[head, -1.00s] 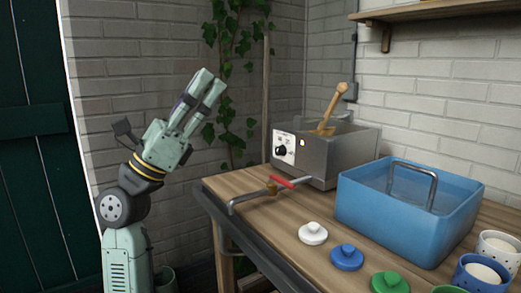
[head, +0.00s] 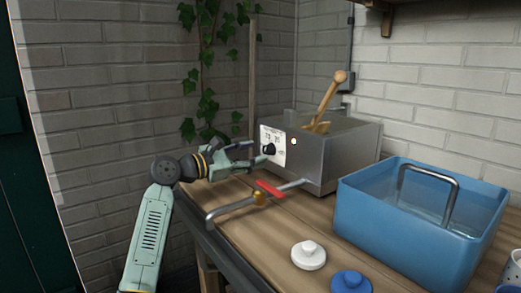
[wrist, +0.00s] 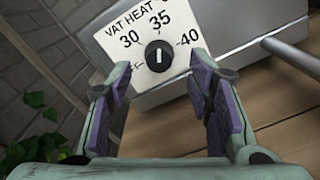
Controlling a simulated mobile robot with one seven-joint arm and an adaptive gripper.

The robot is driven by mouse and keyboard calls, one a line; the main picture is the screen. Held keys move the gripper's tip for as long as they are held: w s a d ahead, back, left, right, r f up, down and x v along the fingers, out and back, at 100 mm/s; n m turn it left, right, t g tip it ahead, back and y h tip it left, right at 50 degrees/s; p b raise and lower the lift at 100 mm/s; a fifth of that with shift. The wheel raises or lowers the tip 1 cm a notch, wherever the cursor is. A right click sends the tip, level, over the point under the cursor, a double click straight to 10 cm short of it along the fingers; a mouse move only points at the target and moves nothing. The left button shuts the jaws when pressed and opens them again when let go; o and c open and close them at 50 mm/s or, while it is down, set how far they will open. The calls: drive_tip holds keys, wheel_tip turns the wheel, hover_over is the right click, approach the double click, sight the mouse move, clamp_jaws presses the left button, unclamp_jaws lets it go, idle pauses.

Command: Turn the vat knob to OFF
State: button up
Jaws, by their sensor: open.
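The vat (head: 340,158) is a grey metal box on the wooden bench, with a white dial plate on its left face. The black vat knob (head: 269,149) sits on that plate. In the wrist view the knob (wrist: 158,55) has a short white mark, roughly upright and in line with 35. The plate (wrist: 128,24) reads VAT HEAT, with 30, 35 and 40; the lower-left label shows only in part beside the left finger. My gripper (head: 256,153) is open just in front of the knob. In the wrist view its purple-padded fingers lie either side of the knob, apart from it.
A tap with a red lever (head: 269,189) juts from the vat just below my gripper. A blue tub (head: 400,225) with a metal handle stands at right. A wooden paddle (head: 328,98) stands in the vat.

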sight(265, 150)
drive_tip(key=shift+x, duration=1.75)
drive_tip(key=shift+c, duration=0.6)
clamp_jaws()
